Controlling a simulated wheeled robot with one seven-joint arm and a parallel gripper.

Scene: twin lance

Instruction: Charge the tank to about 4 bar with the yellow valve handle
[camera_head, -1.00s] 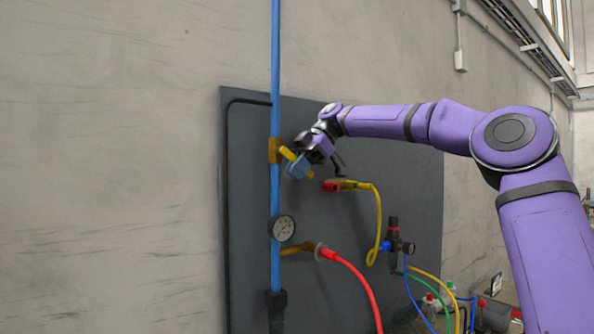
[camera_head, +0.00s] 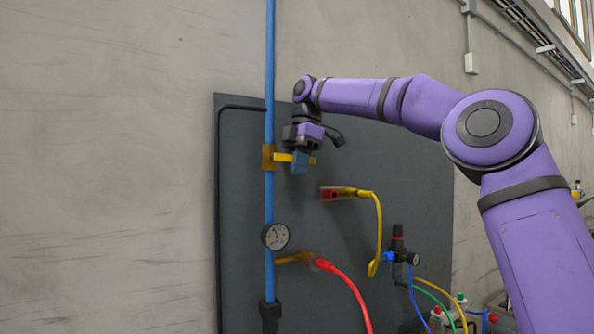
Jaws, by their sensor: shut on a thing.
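The yellow valve handle (camera_head: 283,157) lies about level, sticking out to the right of the brass valve body (camera_head: 268,157) on the blue vertical pipe (camera_head: 269,206). A round white-faced gauge (camera_head: 275,236) sits on the pipe below the valve. Its dial is too small to read surely. I cannot make out a tank.
A dark panel (camera_head: 400,200) backs the pipe. Right and below my gripper are a red-ended brass fitting (camera_head: 333,194) with a yellow hose (camera_head: 379,230), a regulator (camera_head: 398,245) and a red hose (camera_head: 345,280). The wall at left is clear.

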